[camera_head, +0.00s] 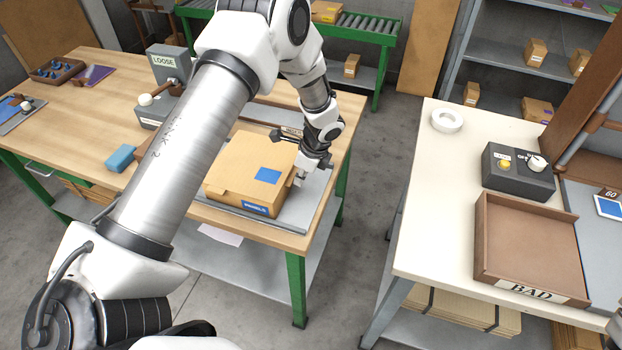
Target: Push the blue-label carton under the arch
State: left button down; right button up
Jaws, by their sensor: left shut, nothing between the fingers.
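The blue-label carton (232,177) sits on a grey plate (297,217) at the right end of the wooden table. It has a blue square on top and a blue label on its front side. My left gripper (299,178) is shut and empty, pointing down at the carton's right side. I cannot tell whether it touches the carton. My left arm crosses the view and hides part of the table behind the carton. A grey device marked LOOSE (167,62) stands beyond the arm, partly hidden. I cannot make out the arch clearly. My right gripper is not in view.
A blue block (121,157) lies left of my arm on the wooden table (85,117). A green-framed roller conveyor stands behind.

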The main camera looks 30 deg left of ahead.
aim_at(267, 165)
pick_arm(q)
jog(key=a, duration=0.3)
jog(key=s+a+p, duration=0.1)
jog(key=a, duration=0.2)
jog(key=s+a, duration=0.1)
jog(key=a, duration=0.2)
jog(key=shift+s+a+r+p, duration=0.1)
jog(key=shift+r+p, duration=0.25)
jog(key=shift+p, duration=0.05)
jog(key=s+a+p, duration=0.1)
jog(key=a, duration=0.2)
jog(key=s+a+p, duration=0.1)
jog(key=a, duration=0.3)
jog(key=s+a+p, duration=0.1)
jog(key=a, duration=0.3)
jog(key=shift+a+f, duration=0.2)
jog(key=shift+f, duration=0.05)
jog(key=shift+a, duration=0.25)
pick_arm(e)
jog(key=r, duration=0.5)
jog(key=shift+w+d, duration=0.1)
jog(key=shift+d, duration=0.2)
pick_arm(q)
jog(key=shift+f, duration=0.1)
